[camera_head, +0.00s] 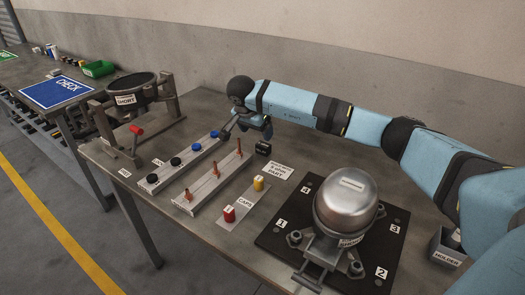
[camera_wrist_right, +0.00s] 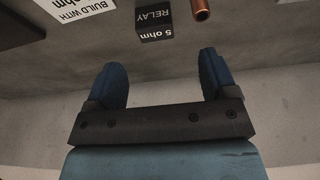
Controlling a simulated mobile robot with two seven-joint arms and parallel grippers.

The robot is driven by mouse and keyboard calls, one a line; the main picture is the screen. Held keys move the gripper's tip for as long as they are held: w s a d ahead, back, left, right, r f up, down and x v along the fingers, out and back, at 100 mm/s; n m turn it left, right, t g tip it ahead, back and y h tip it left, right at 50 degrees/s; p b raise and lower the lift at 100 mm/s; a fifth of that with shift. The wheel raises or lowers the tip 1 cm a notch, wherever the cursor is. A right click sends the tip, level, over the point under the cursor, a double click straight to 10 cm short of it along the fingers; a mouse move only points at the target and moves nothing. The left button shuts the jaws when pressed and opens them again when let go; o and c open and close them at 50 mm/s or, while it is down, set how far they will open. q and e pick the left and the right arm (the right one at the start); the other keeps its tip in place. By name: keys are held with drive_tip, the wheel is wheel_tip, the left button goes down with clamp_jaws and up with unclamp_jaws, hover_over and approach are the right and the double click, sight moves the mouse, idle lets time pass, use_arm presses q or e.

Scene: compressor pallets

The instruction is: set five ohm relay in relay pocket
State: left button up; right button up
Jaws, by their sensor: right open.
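The five ohm relay (camera_head: 263,148) is a small black block standing near the back of the table, beside the rail of copper pins. In the right wrist view the relay (camera_wrist_right: 155,24) shows its "5 ohm RELAY" label, just beyond the fingertips. My right gripper (camera_head: 247,129) hangs beside and above the relay. In its wrist view the blue fingers of the right gripper (camera_wrist_right: 162,72) are spread with nothing between them. The silver compressor (camera_head: 346,203) stands on a black numbered pallet (camera_head: 276,241). I cannot make out the relay pocket. My left gripper is out of view.
A rail of black and blue caps (camera_head: 180,162) and a rail of copper pins (camera_head: 213,181) lie left of the relay. A card (camera_head: 279,171) lies to its right. Red and yellow caps (camera_head: 229,213) stand in front. A holder (camera_head: 447,248) is at the right.

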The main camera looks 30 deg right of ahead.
sight(263, 144)
drive_tip(key=x, duration=0.3)
drive_tip(key=shift+s, duration=0.1)
drive_tip(key=x, duration=0.4)
drive_tip(key=shift+s+d+f+b, duration=0.15)
drive_tip(key=shift+s+f+b, duration=0.1)
drive_tip(key=shift+f+b, duration=0.1)
drive_tip(key=shift+w+d+f, duration=0.1)
drive_tip(key=shift+d+f, duration=0.05)
drive_tip(key=shift+f, duration=0.1)
drive_tip(key=c, duration=1.1)
drive_tip(key=shift+r, duration=0.1)
